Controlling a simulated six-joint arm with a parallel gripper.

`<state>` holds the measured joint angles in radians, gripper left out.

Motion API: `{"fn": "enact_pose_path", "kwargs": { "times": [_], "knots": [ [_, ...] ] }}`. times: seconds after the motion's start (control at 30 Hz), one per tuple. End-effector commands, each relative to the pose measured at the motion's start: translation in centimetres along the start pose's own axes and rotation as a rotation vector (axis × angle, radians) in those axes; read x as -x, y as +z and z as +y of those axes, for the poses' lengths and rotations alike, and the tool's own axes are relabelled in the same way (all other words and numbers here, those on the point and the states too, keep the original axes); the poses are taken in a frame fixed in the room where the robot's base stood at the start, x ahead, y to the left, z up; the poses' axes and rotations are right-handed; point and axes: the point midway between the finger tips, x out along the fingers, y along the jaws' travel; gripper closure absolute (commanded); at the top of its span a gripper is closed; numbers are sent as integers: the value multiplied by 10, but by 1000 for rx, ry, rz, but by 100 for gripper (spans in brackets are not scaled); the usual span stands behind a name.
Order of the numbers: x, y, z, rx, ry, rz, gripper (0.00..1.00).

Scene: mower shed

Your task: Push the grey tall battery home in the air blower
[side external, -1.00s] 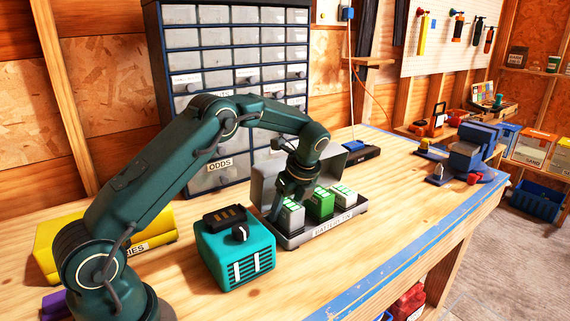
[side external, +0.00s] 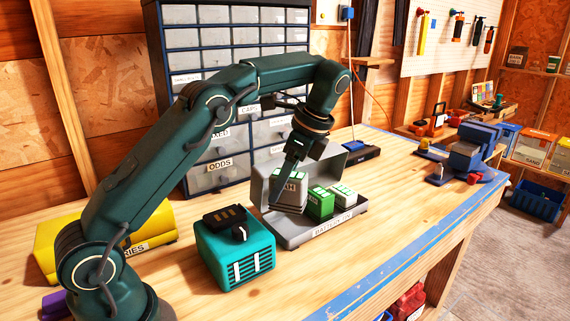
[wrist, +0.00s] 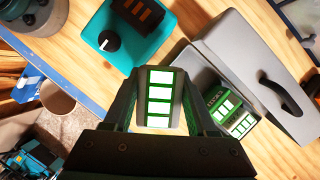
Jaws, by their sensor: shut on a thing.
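The grey tall battery (side external: 290,186), with a green and white marked top, is held upright by my gripper (side external: 292,170), which is shut on it. It is raised above the left part of the grey battery tray (side external: 300,236). In the wrist view the battery (wrist: 158,100) sits between both fingers, its lit-looking top facing the camera. The teal vented box (side external: 234,255), which appears to be the air blower, stands left of the tray. It has a black bay (side external: 224,215) with orange strips on top and a knob beside it. In the wrist view it is at the top (wrist: 150,45).
A green battery (side external: 320,203) and a whitish one (side external: 342,196) stand in the tray, right of the held one. The tray's lid (wrist: 250,60) stands open behind. A yellow case (side external: 150,230) lies left of the blower. The front bench is clear.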

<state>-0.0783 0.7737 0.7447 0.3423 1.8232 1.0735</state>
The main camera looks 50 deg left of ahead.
Motion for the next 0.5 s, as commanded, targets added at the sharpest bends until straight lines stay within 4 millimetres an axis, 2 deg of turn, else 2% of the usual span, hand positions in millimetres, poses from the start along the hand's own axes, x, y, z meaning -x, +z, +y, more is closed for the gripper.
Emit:
{"fn": "enact_pose_path", "kwargs": {
  "times": [0.1, 0.3, 0.5],
  "knots": [
    [8, 2, 25, 217, 90, 1, 100],
    [18, 4, 60, 590, 245, 2, 100],
    [23, 4, 80, 1000, 417, 3, 100]
  ]
}}
